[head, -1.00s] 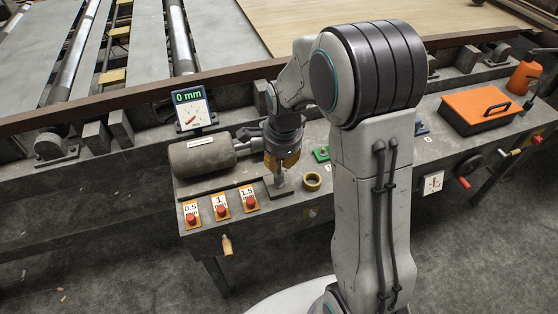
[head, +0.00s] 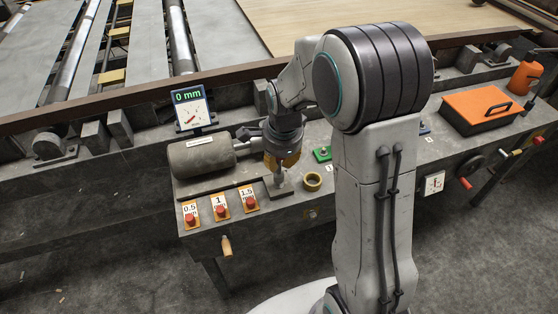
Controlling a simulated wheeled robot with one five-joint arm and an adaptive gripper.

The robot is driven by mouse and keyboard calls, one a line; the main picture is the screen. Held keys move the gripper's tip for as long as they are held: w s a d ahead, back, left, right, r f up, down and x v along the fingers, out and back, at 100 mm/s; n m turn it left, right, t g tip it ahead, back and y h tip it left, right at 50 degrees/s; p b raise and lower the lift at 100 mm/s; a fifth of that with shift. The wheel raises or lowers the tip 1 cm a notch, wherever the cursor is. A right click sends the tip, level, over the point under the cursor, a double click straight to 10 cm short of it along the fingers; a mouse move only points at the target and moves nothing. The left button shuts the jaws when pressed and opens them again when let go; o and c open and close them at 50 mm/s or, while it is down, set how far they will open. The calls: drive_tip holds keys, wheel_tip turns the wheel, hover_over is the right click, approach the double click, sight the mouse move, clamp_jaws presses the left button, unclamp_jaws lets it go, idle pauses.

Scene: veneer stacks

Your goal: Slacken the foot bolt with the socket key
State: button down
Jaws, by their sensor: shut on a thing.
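My gripper (head: 283,166) points down over the front left part of the grey bench and is shut on the socket key (head: 282,182). Only the key's short grey metal lower end shows below the fingers. It stands about upright over a dark flat foot plate (head: 284,196) beside the grey motor-like cylinder (head: 200,156). The foot bolt is hidden under the key and gripper, so I cannot tell how far the socket sits on it. A small display (head: 191,108) behind reads 0 mm.
A brass-coloured ring (head: 312,181) lies just right of the key. Red buttons marked 0.5, 1 and 1.5 (head: 221,208) line the front left edge. An orange toolbox (head: 487,108) stands at the right.

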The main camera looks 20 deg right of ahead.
drive_tip(key=shift+f+b, duration=1)
drive_tip(key=shift+f, duration=0.1)
idle(0.6)
